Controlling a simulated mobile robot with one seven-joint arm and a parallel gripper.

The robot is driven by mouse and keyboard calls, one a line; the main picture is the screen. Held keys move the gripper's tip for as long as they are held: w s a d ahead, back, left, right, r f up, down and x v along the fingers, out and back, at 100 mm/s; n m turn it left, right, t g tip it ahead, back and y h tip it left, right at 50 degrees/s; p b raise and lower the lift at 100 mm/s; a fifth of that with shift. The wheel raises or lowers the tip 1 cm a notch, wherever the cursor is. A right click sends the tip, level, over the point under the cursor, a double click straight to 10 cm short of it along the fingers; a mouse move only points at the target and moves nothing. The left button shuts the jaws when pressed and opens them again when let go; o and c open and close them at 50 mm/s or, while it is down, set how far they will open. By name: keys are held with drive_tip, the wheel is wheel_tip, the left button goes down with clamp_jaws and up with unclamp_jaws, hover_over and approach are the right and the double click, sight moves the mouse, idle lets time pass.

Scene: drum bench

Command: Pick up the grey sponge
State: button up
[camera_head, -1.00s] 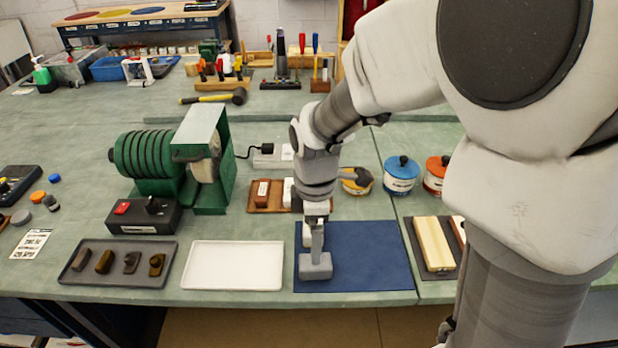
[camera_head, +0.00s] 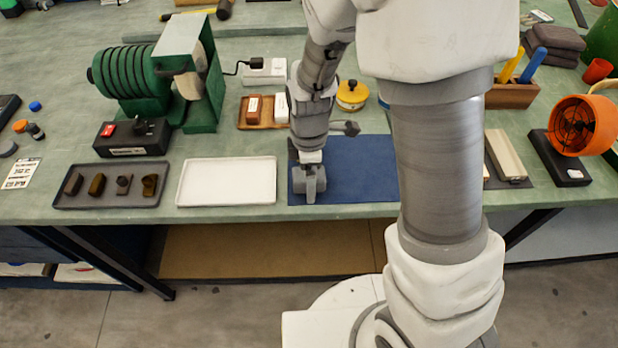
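The grey sponge (camera_head: 297,182) is a small block at the front left of the blue mat (camera_head: 355,165). My gripper (camera_head: 310,184) points straight down at it. One finger stands in front of the middle of the sponge, which shows on both sides of that finger. The other finger is hidden behind the sponge and the wrist. I cannot tell whether the fingers press on the sponge or stand apart from it. The sponge appears to rest on the mat.
A white tray (camera_head: 226,201) lies left of the mat. A dark tray (camera_head: 110,201) with several small blocks is farther left. A green grinding machine (camera_head: 207,110) and a wooden tray (camera_head: 268,125) with two blocks stand behind. A yellow tin (camera_head: 352,96) is behind the mat.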

drive_tip(key=c, duration=1.3)
drive_tip(key=shift+r, duration=0.15)
